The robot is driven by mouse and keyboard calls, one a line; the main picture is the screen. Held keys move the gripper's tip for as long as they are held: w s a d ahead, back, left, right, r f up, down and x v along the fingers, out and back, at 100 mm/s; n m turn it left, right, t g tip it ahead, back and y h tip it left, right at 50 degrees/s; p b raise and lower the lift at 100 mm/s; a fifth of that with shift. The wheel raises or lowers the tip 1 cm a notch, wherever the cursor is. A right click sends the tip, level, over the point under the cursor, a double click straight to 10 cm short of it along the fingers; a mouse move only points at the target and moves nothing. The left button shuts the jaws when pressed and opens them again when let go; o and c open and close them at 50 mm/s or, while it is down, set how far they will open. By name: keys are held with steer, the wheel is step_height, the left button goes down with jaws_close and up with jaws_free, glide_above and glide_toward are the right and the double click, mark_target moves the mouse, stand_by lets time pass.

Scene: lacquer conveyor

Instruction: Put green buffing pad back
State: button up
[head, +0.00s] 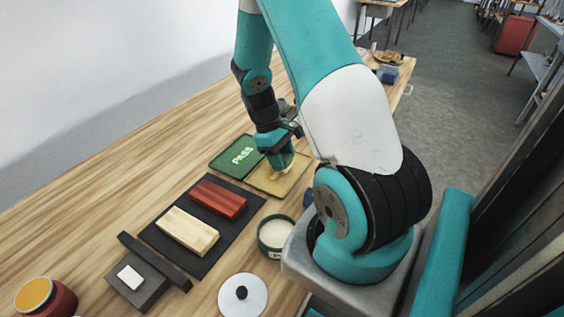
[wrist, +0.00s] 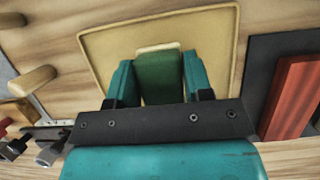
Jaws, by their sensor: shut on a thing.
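The green buffing pad (wrist: 160,78) has a pale cream edge and sits between the two teal fingers of my gripper (wrist: 157,72), which is shut on it. In the head view my gripper (head: 279,160) points down over a tan tray (head: 263,185), and only a small part of the pad shows there. In the wrist view the tan tray (wrist: 103,45) lies beneath the pad. I cannot tell whether the pad touches the tray. A green panel marked PASS (head: 240,154) lies beside the tray.
A dark mat (head: 215,238) holds a red block (head: 218,199) and a pale wooden block (head: 187,231). A round tin (head: 275,236), a white disc with a black knob (head: 243,297) and a dark grey block (head: 139,287) stand nearby.

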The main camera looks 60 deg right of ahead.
steer(key=shift+f, duration=0.95)
steer(key=shift+f, duration=0.15)
steer(key=o, duration=0.9)
